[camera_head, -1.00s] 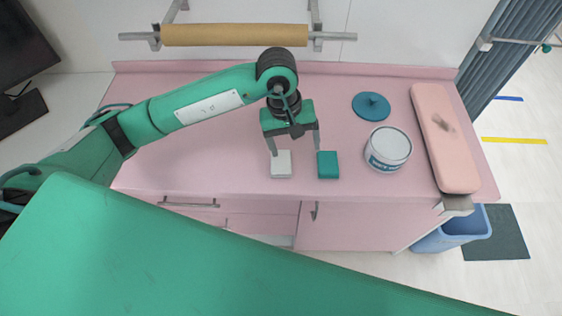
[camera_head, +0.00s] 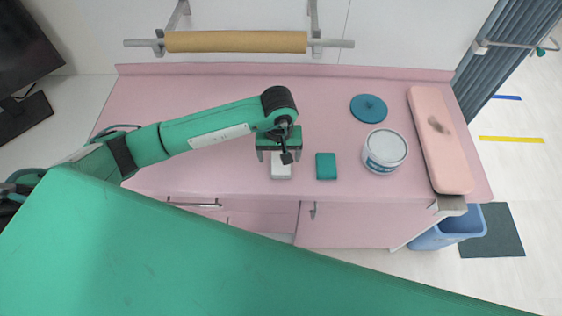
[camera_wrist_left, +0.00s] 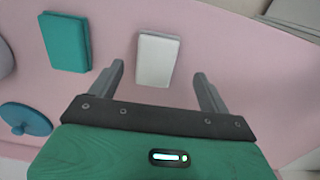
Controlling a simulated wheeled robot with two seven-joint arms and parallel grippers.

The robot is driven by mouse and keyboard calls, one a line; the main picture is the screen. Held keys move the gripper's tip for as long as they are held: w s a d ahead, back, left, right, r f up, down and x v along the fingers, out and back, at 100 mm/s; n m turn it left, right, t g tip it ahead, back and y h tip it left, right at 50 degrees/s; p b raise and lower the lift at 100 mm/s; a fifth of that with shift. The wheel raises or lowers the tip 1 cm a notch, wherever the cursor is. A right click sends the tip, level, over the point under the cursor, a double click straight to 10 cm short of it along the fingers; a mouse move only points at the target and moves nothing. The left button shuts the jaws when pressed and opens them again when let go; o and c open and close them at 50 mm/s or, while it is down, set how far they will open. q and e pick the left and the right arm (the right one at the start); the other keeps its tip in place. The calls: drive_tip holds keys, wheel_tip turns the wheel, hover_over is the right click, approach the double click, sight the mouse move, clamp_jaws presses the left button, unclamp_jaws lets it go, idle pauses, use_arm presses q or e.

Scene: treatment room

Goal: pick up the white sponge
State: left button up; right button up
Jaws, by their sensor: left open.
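The white sponge (camera_head: 281,172) lies flat on the pink counter (camera_head: 220,172), near its front edge. In the head view its back part is hidden under my left gripper (camera_head: 280,156). In the left wrist view the sponge (camera_wrist_left: 158,60) shows whole, ahead of the gripper and between the lines of its two fingers. The left gripper (camera_wrist_left: 162,88) is open and empty, above and just behind the sponge. I cannot see it touching the sponge. My right gripper is not in view.
A green sponge (camera_head: 326,166) lies close to the right of the white one. Farther right are a white tub (camera_head: 386,150), its blue lid (camera_head: 369,108) and a long pink pad (camera_head: 440,140). A paper roll (camera_head: 235,42) hangs behind. The counter's left part is clear.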

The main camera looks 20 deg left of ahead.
sight(281, 165)
use_arm(q)
drive_tip(key=f, duration=0.1)
drive_tip(key=f+p, duration=0.2)
drive_tip(key=shift+d+f, duration=0.3)
drive_tip(key=shift+f, duration=0.1)
drive_tip(key=shift+w+f, duration=0.1)
drive_tip(key=shift+f, duration=0.2)
drive_tip(key=shift+c, duration=0.4)
drive_tip(key=c, duration=1)
